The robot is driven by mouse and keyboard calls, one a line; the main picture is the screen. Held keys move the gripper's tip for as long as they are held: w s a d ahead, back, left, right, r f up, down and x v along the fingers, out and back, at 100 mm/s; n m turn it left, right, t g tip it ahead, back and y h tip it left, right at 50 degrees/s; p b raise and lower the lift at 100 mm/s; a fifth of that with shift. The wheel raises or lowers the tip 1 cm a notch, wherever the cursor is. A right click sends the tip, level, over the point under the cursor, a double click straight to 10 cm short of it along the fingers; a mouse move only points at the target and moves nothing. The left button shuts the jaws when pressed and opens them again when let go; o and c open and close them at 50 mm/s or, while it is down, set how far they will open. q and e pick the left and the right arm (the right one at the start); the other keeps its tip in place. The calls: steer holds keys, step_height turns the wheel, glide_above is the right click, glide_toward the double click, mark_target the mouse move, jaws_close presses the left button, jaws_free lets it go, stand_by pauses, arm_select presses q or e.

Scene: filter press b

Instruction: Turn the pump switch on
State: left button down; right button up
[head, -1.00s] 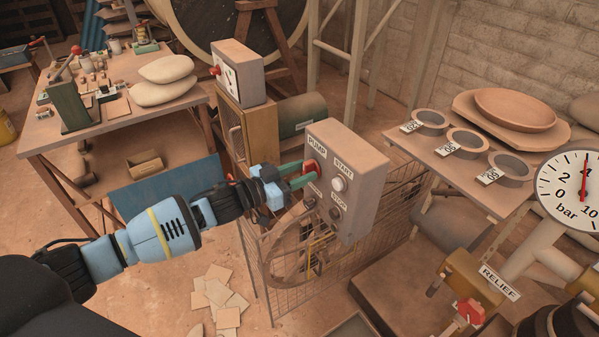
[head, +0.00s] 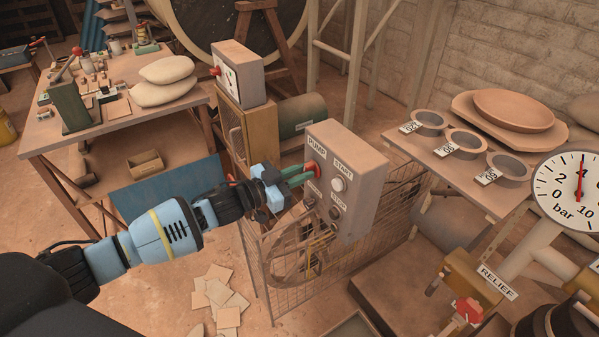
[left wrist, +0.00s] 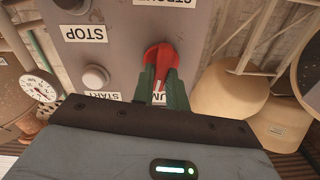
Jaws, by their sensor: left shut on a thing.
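The pump box (head: 350,165) is a grey box with a PUMP label, a START button (head: 338,184) and a STOP button (head: 334,212). Its red pump switch (head: 313,168) is at the upper left of the face, partly hidden by my fingers. My left gripper (head: 303,175) reaches it from the left, its green fingers shut on the switch. In the left wrist view the red switch (left wrist: 160,57) sits between the green fingertips, its visible end tilted slightly from the box's edges. The START button also shows there (left wrist: 96,76). My right gripper is out of view.
A wire mesh guard (head: 290,270) with a wheel behind it stands below the box. A shelf (head: 440,165) with sieves is at right, beside a pressure gauge (head: 572,190) and a relief valve (head: 468,310). A workbench (head: 120,130) is at left.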

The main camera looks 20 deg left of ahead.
arm_select(q)
steer(key=shift+s+d+f+m+p, duration=0.1)
steer(key=shift+m, duration=2.55)
steer(key=shift+d+f+m+p, duration=0.1)
steer(key=shift+f+m, duration=0.05)
steer(key=shift+m, duration=2.45)
steer(key=shift+s+f+m+p, duration=0.1)
steer(key=shift+m, duration=2.55)
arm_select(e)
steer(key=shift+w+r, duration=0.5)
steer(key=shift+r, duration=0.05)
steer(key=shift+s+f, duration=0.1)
arm_select(q)
steer(key=c, duration=1.4)
jaws_free()
steer(key=shift+a, duration=0.1)
